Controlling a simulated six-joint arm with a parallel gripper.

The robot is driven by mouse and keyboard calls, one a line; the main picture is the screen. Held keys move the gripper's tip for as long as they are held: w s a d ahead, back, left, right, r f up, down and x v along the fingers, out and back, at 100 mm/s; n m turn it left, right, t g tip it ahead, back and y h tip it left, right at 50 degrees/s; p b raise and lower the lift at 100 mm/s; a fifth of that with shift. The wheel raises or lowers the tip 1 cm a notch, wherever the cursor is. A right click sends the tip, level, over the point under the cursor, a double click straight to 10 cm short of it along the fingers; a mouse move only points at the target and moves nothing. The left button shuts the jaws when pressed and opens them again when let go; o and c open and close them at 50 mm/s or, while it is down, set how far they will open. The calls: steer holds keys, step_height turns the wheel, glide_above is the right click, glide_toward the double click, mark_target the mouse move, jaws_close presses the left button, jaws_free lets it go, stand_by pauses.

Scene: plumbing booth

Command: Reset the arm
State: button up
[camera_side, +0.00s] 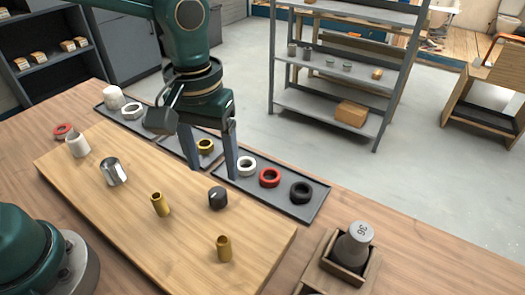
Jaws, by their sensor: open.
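My gripper (212,163) points down above the back edge of the wooden board (135,205). Its two fingers are apart, with nothing seen held between them. A brass ring (205,146) shows in the gap between the fingers, on the dark tray behind. On the board stand a white cylinder (78,146), a silver fitting (113,172), two brass tubes (160,204) (224,248) and a dark cap (217,198). The cap lies a little in front of the fingertips. Whether the fingertips touch anything is hard to tell.
The dark tray (312,207) behind the board holds white, red and black rings. A grey weight (352,246) sits in a wooden box (330,268) at the front right. A metal shelf (330,108) stands behind the table.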

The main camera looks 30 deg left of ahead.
steer(key=s+a+r+t, duration=0.35)
steer(key=a+r, duration=0.25)
steer(key=r, duration=0.2)
steer(key=s+a+f+m+t, duration=0.2)
steer(key=s+a+f+m, duration=0.1)
steer(key=s, duration=0.4)
steer(key=shift+a, duration=0.3)
steer(key=shift+s, duration=0.1)
